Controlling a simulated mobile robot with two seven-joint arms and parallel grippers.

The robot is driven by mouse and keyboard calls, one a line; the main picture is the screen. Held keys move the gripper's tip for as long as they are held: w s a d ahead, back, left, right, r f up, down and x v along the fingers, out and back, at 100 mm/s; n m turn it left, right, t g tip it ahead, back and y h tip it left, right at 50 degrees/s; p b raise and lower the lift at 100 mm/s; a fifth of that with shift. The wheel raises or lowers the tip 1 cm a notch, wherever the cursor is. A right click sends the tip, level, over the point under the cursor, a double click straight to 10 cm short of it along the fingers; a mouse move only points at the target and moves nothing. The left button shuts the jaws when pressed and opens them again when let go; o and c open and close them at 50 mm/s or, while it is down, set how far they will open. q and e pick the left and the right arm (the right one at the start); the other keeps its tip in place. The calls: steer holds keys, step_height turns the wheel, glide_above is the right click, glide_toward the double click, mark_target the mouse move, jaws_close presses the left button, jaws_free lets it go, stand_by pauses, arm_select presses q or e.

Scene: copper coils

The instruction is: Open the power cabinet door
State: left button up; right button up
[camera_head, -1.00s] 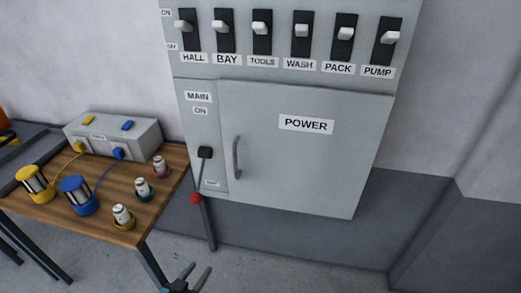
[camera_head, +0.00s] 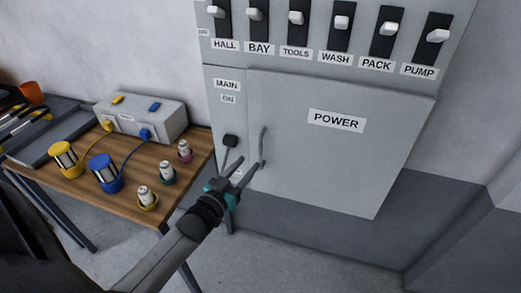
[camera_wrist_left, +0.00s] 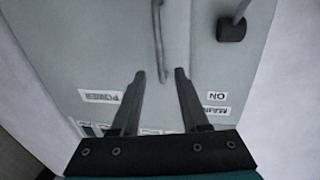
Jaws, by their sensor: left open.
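The grey power cabinet door (camera_head: 330,150) is shut, with a POWER label on it. Its upright grey bar handle (camera_head: 262,147) is near the door's left edge. My left gripper (camera_head: 247,163) is open and empty, just left of the handle's lower end in the head view. In the left wrist view the handle (camera_wrist_left: 158,40) runs down to between the open fingertips (camera_wrist_left: 160,74); I cannot tell whether they touch it. My right gripper is not in view.
The main switch (camera_head: 230,141) is left of the handle, its lower part hidden by my gripper. A row of breaker switches (camera_head: 341,22) is above the door. Floor right of my arm is clear.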

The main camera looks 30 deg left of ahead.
mark_target(260, 150)
arm_select(q)
steer(key=w+b, duration=0.1)
steer(key=w, duration=0.7)
steer(key=shift+w+a, duration=0.15)
jaws_close()
stand_by(1.3)
